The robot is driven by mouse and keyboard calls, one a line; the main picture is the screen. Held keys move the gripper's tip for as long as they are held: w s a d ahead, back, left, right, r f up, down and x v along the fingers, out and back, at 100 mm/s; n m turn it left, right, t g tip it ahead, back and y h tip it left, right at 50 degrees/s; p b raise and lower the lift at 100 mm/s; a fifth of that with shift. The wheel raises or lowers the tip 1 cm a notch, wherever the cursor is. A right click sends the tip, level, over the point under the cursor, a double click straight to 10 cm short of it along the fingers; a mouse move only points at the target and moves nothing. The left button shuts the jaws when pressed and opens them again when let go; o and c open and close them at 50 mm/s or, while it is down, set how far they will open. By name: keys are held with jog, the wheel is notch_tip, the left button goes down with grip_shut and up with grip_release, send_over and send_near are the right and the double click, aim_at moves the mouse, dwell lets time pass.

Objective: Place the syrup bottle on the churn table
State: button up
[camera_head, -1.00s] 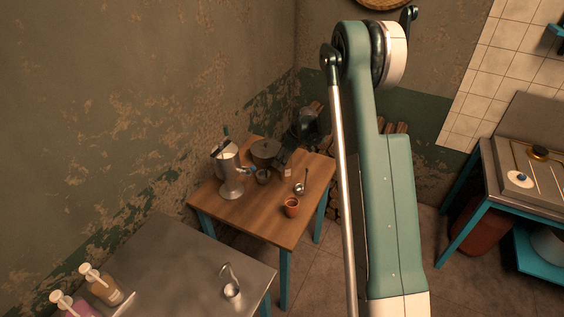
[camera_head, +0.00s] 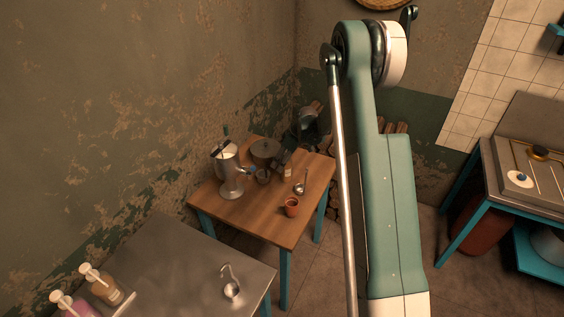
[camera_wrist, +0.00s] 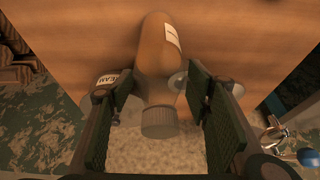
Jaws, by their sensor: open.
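A brown bottle with a pale label and grey cap, apparently the syrup bottle (camera_wrist: 152,52), lies between my gripper's (camera_wrist: 155,84) two fingers in the wrist view. The fingers are open, one on each side of it. Behind the bottle is the brown wooden top of the churn table (camera_wrist: 225,25). In the head view the churn table (camera_head: 240,212) holds the metal churn (camera_head: 230,175) at left. A small labelled bottle (camera_head: 285,174) stands near its back, likely the same one. My gripper is dark and small there, near the back edge, its fingers hard to make out.
A container lettered "CREAM" (camera_wrist: 108,79) is beside the left finger. A steel table (camera_head: 180,265) carries two pump bottles (camera_head: 100,284). The wooden front is clear.

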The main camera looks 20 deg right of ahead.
jog(key=shift+b+v, duration=0.3)
jog(key=shift+v, duration=5.7)
jog(key=shift+s+a+r, duration=0.1)
jog(key=shift+s+r, duration=0.1)
jog(key=shift+r, duration=0.25)
jog(key=s+a+r+m+t+h, duration=0.15)
jog(key=s+a+r, duration=0.35)
jog(key=s+r, duration=0.55)
jog(key=s+a+r+m, duration=0.3)
jog(key=s+a+r, duration=0.2)
jog(key=s+r, duration=0.6)
jog(key=s+a+m+t+h, duration=0.1)
jog(key=s+a+m, duration=0.1)
jog(key=s, duration=1.2)
jog(key=s+a+m+t, duration=0.1)
jog(key=s+a+m, duration=0.1)
jog(key=s, duration=1.3)
jog(key=shift+f+t+h, duration=0.25)
jog(key=shift+t+h, duration=0.1)
